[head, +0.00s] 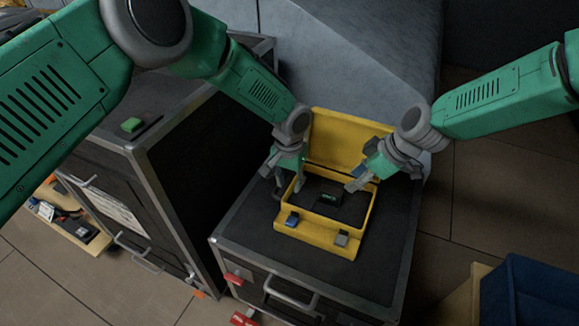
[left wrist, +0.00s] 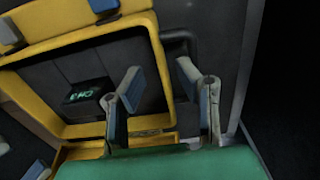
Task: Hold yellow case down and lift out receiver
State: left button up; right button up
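The yellow case (head: 318,238) lies open on a black flight case, its lid (head: 345,135) raised at the back. The black receiver (head: 328,199), with a small green display, sits in the dark foam inside; it also shows in the left wrist view (left wrist: 86,94). My left gripper (head: 285,182) is at the case's left side. In the left wrist view its fingers (left wrist: 163,100) are apart, one on either side of the yellow side wall (left wrist: 160,75). My right gripper (head: 356,182) hangs over the right part of the case, right of the receiver; its finger gap is unclear.
The black flight case (head: 385,250) has a metal rim and handle. A taller flight case (head: 185,100) stands close on the left, with a small green item (head: 132,125) on top. A blue bin (head: 530,290) stands at lower right. A grey sloped surface rises behind.

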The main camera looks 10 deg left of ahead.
aim_at(289, 188)
pick_arm(q)
jog(key=shift+f, duration=1.55)
grip_shut()
